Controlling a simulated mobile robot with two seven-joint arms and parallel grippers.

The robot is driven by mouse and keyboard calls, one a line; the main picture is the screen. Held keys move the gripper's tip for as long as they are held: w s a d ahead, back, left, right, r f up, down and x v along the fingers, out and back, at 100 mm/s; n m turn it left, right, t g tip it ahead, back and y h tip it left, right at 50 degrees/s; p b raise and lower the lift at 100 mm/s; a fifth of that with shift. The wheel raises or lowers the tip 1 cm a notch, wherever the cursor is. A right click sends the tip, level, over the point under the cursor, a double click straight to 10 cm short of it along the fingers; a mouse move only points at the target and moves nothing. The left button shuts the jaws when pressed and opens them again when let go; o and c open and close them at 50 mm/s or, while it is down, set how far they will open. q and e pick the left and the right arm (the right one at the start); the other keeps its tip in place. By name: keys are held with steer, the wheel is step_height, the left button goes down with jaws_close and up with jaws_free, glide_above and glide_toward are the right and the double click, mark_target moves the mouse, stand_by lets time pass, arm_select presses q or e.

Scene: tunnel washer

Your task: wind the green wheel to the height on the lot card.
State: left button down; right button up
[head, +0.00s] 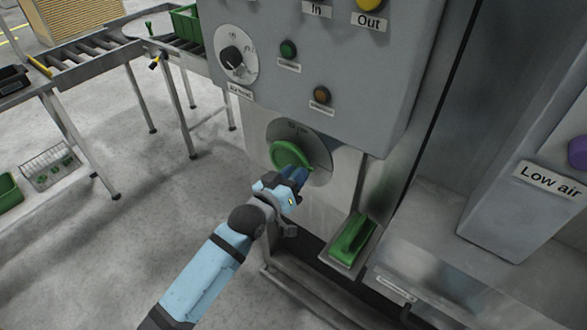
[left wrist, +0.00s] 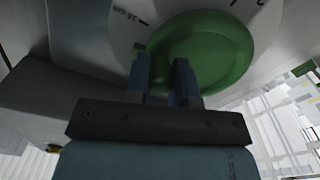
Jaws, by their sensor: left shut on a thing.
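The green wheel (head: 283,153) sits on a round pale dial plate (head: 318,150) on the lower front of the grey machine cabinet. In the left wrist view the green wheel (left wrist: 215,50) fills the upper middle, with a "16 cm" mark on the dial plate (left wrist: 122,32) at its upper left. My left gripper (head: 298,176) is at the wheel's lower right edge. Its two blue fingers (left wrist: 164,80) are shut on part of the wheel near its rim. The wheel's handle is mostly hidden by the fingers. The lot card cannot be made out. My right gripper is not in view.
Above the wheel are a black-knobbed dial (head: 231,58), a green button (head: 288,49) and an amber button (head: 321,95). A green pedal (head: 352,239) is low at the right. A roller conveyor (head: 90,50) stands at the left; the floor between is clear.

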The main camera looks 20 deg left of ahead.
arm_select(q)
steer(key=shift+s+f+m, duration=0.1)
steer(key=shift+f+m, duration=0.4)
steer(key=shift+m, duration=0.2)
steer(key=c, duration=1)
jaws_free()
steer(key=shift+o, duration=0.2)
steer(key=b+v, duration=0.2)
steer(key=v, duration=1.1)
steer(key=shift+s+r, duration=0.15)
steer(key=shift+s, duration=0.2)
steer(key=shift+a, duration=0.1)
